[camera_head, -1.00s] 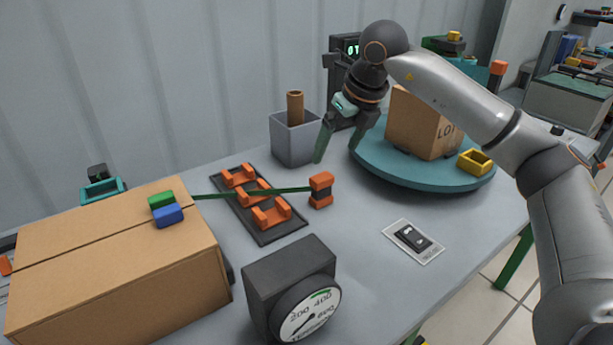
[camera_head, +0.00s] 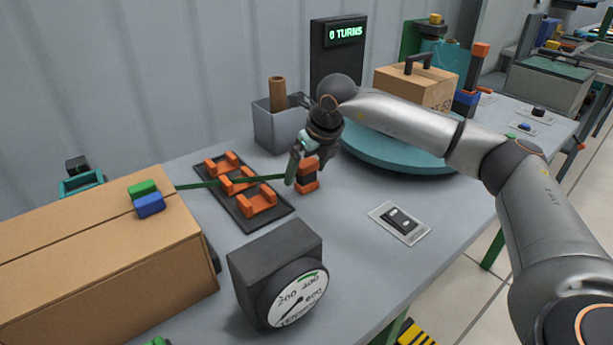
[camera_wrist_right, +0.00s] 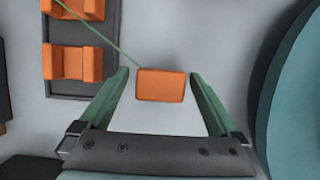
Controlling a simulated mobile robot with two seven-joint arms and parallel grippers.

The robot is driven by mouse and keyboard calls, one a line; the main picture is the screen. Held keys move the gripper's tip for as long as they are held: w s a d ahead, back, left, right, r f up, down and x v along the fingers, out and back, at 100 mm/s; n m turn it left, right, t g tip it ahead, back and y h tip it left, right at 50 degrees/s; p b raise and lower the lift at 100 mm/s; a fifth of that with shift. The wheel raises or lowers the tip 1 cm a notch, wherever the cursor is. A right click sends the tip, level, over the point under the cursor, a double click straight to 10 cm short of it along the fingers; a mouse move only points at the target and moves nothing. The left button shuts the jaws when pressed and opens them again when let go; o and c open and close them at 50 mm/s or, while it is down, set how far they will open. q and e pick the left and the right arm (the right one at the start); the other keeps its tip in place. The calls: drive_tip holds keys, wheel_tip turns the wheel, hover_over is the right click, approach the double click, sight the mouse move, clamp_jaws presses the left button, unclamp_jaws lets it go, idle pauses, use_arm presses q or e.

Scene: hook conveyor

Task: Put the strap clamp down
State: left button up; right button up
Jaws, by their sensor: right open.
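The strap clamp (camera_head: 308,187), an orange and black block, stands on the grey table at the end of a taut green strap (camera_head: 262,178). The strap runs left over the orange-pronged rack to the cardboard box. My right gripper (camera_head: 307,170) is open around the clamp's upper part, coming from above. In the right wrist view the clamp's orange top (camera_wrist_right: 160,84) lies between the spread green fingers (camera_wrist_right: 160,80), with gaps on both sides. My left gripper is not in view.
The black rack with orange prongs (camera_head: 246,218) lies left of the clamp. A dial gauge (camera_head: 275,270) stands in front, a grey bin (camera_head: 268,130) behind. A teal turntable (camera_head: 385,155) carries a carton (camera_head: 440,90). A switch plate (camera_head: 400,222) lies on otherwise clear table to the right.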

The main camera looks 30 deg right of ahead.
clamp_jaws()
idle(0.8)
drive_tip(key=shift+r, duration=0.1)
drive_tip(key=shift+r, duration=0.25)
wheel_tip(320, 180, up, 2)
drive_tip(key=shift+w+r, duration=0.1)
drive_tip(key=s+d+r, duration=0.1)
drive_tip(key=s+r, duration=0.9)
drive_tip(key=s, duration=0.4)
drive_tip(key=shift+d, duration=0.4)
